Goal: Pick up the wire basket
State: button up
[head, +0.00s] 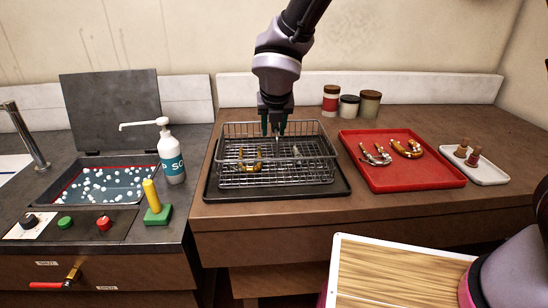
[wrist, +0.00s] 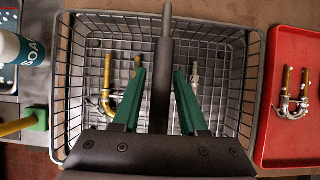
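The wire basket (head: 234,177) is a grey rectangular mesh basket, upright on a dark tray (head: 336,190) on the brown counter. In the wrist view the basket (wrist: 246,60) fills the middle of the picture. A curved brass piece (wrist: 106,100) lies in its left part and a silvery piece (wrist: 193,75) in its right part. My gripper (head: 273,133) points down over the basket's middle, near its far side. In the wrist view its green fingers (wrist: 160,72) are apart. A grey bar shows between them; I cannot tell whether it belongs to the basket. No grip on the basket shows.
Jars (head: 349,106) stand behind.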

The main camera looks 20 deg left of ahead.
grip_shut()
dwell(1.2)
